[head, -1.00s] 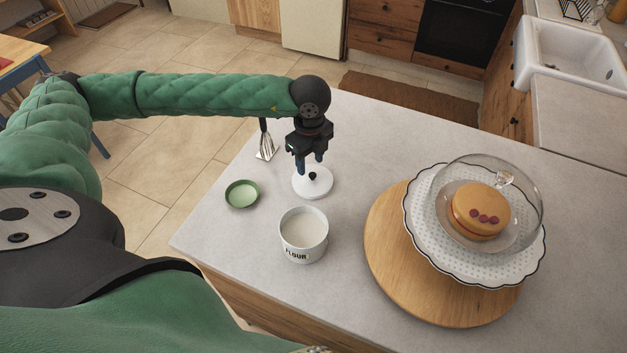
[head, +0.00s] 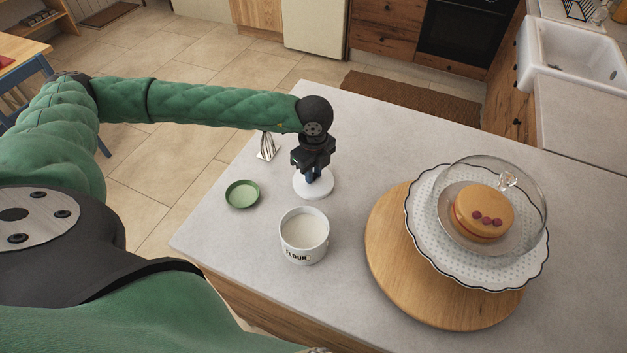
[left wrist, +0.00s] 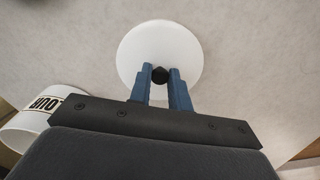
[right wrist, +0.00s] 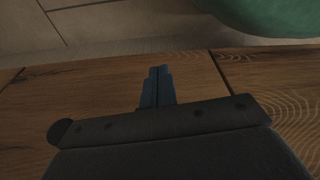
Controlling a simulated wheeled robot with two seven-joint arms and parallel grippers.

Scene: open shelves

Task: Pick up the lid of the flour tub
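The flour tub's lid (head: 322,191) is a white disc with a black knob, lying flat on the grey counter behind the tub. It also shows in the left wrist view (left wrist: 159,38). My left gripper (head: 313,178) points down over the lid. Its blue fingers (left wrist: 160,76) sit on both sides of the black knob and appear closed against it. The white flour tub (head: 303,247) stands uncovered in front of the lid, its pale contents visible. My right gripper (right wrist: 158,72) is shut and empty, pointing at wooden panels in its wrist view.
A small green dish (head: 242,194) sits left of the tub, and a metal utensil (head: 267,147) lies near the counter's left edge. A round wooden board (head: 388,270) with a scalloped plate and glass-domed cake fills the right. The counter behind the lid is clear.

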